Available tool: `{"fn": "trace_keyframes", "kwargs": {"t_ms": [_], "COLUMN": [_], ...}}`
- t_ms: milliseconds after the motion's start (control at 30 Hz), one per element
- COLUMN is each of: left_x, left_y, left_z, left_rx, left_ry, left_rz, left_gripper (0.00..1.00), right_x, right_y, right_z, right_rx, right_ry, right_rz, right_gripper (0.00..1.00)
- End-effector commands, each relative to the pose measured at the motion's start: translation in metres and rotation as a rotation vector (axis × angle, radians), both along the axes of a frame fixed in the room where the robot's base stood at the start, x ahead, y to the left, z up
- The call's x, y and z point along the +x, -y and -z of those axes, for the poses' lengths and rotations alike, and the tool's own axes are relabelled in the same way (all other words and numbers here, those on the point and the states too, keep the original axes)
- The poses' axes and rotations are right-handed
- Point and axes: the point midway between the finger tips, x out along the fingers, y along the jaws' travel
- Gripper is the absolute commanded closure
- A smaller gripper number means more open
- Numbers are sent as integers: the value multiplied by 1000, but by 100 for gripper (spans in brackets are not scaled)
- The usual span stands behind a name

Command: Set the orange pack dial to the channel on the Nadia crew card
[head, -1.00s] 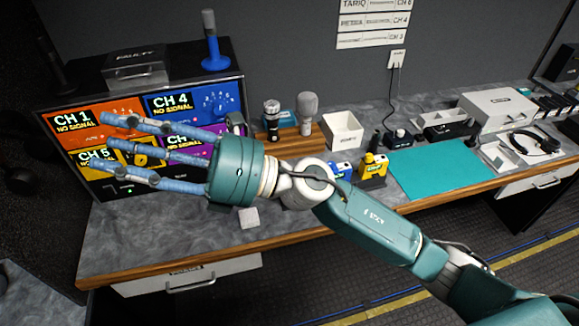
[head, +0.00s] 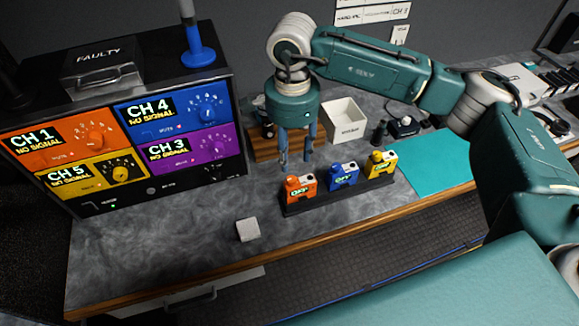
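The orange pack (head: 300,189) stands at the left end of a dark rack (head: 340,193), with a small lit readout that seems to say OFF. Its dial is too small to read. My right gripper (head: 296,163) points straight down just above and behind the orange pack. Its blue fingers are apart with nothing between them, and no contact with the pack shows. White name cards (head: 372,15) hang on the back wall, cut off by the top edge. I cannot pick out a Nadia card. My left gripper is not in view.
A blue pack (head: 343,178) and a yellow pack (head: 380,165) share the rack. The monitor unit (head: 165,188) at left has orange, blue, yellow and purple panels. A white bin (head: 344,122) stands behind. A small grey block (head: 248,230) lies on open counter.

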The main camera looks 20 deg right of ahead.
Motion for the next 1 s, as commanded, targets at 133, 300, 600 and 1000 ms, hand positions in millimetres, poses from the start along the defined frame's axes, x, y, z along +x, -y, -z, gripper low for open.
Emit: {"fn": "trace_keyframes", "kwargs": {"t_ms": [133,300,600,1000], "left_x": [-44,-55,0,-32], "left_y": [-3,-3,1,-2], "left_z": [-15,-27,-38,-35], "left_rx": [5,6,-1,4], "left_ry": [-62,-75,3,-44], "left_rz": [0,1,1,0], "left_gripper": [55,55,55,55], "right_x": [-2,-2,-1,-1], "right_y": [0,-1,-1,-1], "right_z": [26,58,86,87], "right_rx": [-1,2,3,5], "right_ry": [-7,-7,-3,-2], "right_rz": [0,0,-1,-1], "right_gripper": [61,61,61,88]}}
